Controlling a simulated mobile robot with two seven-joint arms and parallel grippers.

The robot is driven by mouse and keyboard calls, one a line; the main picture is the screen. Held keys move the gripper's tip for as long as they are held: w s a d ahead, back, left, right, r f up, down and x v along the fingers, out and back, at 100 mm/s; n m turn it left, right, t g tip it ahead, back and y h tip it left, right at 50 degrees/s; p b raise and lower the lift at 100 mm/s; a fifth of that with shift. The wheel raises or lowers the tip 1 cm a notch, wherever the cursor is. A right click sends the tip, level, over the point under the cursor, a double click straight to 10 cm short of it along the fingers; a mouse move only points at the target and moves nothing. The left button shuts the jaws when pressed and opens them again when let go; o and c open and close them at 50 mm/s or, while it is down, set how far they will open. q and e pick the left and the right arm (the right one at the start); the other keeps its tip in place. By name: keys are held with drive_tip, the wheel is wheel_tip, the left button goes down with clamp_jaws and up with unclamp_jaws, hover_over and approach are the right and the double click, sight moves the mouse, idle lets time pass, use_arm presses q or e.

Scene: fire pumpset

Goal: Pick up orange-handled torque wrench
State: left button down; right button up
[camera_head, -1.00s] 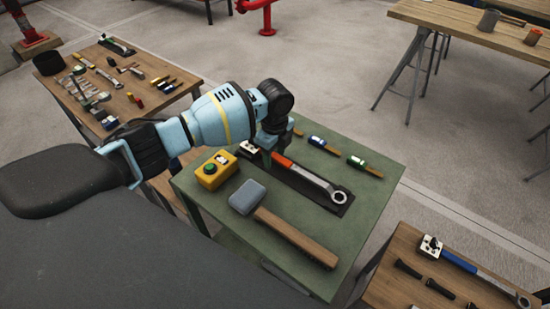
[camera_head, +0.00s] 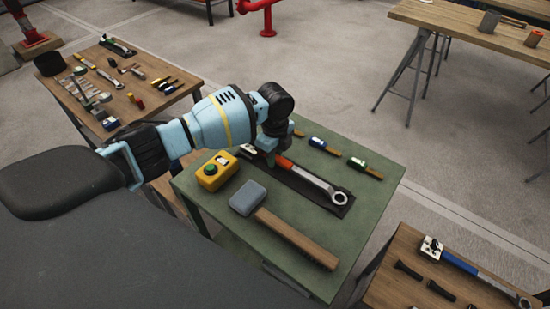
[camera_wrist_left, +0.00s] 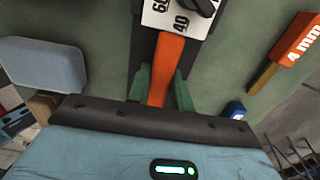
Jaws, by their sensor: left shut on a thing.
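The orange-handled torque wrench (camera_head: 316,180) lies on a dark mat (camera_head: 291,181) on the green table (camera_head: 352,228). Its ring end points to the lower right in the head view. In the left wrist view its orange handle (camera_wrist_left: 168,62) runs between the green fingers of my left gripper (camera_wrist_left: 162,92), beside the white dial marked 60 and 40 (camera_wrist_left: 170,14). My left gripper (camera_head: 272,157) is shut on the orange handle, with its fingers partly hidden by the wrist in the head view. My right gripper is not in view.
A blue-handled wrench (camera_head: 459,262) lies on the wooden table at lower right.

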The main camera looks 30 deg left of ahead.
use_arm(q)
drive_tip(key=shift+r, duration=0.15)
wheel_tip(320, 180, up, 10)
drive_tip(key=shift+p, duration=0.4)
